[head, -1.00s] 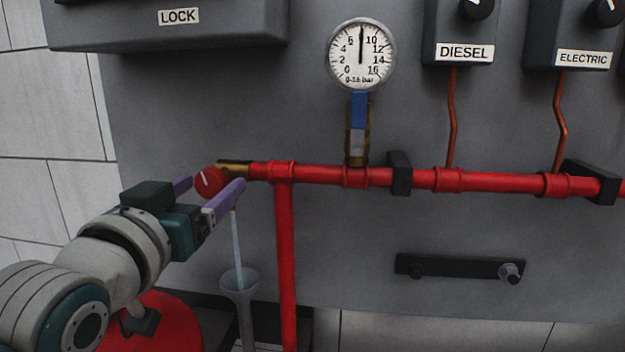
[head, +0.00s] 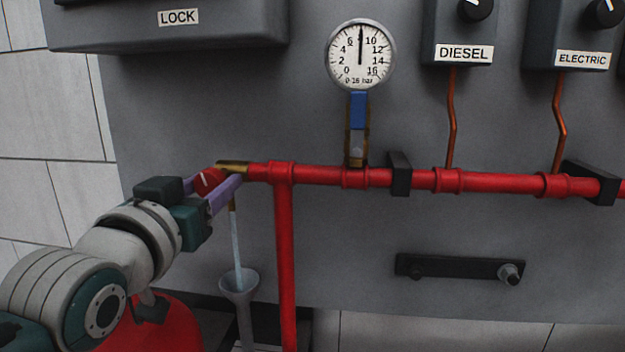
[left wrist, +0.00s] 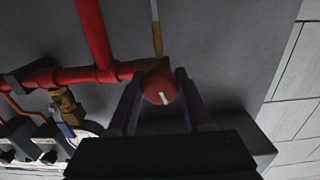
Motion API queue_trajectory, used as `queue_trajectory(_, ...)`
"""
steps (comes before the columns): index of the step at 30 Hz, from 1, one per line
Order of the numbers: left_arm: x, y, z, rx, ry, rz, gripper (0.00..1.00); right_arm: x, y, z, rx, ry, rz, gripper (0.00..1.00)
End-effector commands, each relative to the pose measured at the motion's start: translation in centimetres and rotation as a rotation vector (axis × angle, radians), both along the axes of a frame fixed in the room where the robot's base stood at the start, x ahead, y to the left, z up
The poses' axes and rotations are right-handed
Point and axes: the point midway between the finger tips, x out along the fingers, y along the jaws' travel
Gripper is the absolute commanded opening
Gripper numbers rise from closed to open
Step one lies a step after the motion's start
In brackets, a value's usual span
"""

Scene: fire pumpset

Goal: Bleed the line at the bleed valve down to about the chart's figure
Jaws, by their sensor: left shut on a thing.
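The bleed valve's red knob (head: 208,181), with a white mark, sits at the left end of the red pipe on a brass body (head: 233,167). My left gripper (head: 207,188) is shut on the knob, one purple finger on each side. The left wrist view shows the knob (left wrist: 159,87) between the two fingers (left wrist: 158,95). A thin stream of water (head: 236,240) runs from the spout below the valve into a grey funnel (head: 238,285). The pressure gauge (head: 360,57), marked 0-16 bar, has its needle almost straight up, at about 8. My right gripper is not in view.
A blue-handled valve (head: 358,110) stands under the gauge. Boxes labelled DIESEL (head: 464,53) and ELECTRIC (head: 583,59) hang at the right, and a LOCK box (head: 179,17) at the upper left. A red vertical pipe (head: 285,260) drops just right of the funnel. No chart shows.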

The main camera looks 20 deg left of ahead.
Motion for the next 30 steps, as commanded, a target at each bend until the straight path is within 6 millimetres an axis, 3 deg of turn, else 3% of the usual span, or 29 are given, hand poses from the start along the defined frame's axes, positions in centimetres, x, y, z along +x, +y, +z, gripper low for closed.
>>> queue_trajectory(5, 0.0, 0.0, 0.0, 0.0, 0.0, 0.0, 0.0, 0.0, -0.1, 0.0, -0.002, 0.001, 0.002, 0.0)
queue_trajectory(9, 0.0, 0.0, 0.2, 0.021, 0.006, 0.0, 0.0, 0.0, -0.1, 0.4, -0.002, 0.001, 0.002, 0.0)
queue_trajectory(16, 0.0, 0.1, 0.2, 0.287, 0.07, 0.0, 0.0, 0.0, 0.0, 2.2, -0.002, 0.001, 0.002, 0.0)
queue_trajectory(24, 0.0, 0.1, 0.0, 0.308, 0.074, 0.0, 0.0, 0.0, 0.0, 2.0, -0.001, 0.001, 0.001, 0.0)
queue_trajectory(25, 0.0, 0.1, 0.0, 0.307, 0.074, 0.0, 0.52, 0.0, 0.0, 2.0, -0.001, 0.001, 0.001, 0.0)
queue_trajectory(30, 0.0, 0.1, 0.0, 0.305, 0.073, 0.0, 0.71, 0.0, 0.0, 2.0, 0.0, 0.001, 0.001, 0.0)
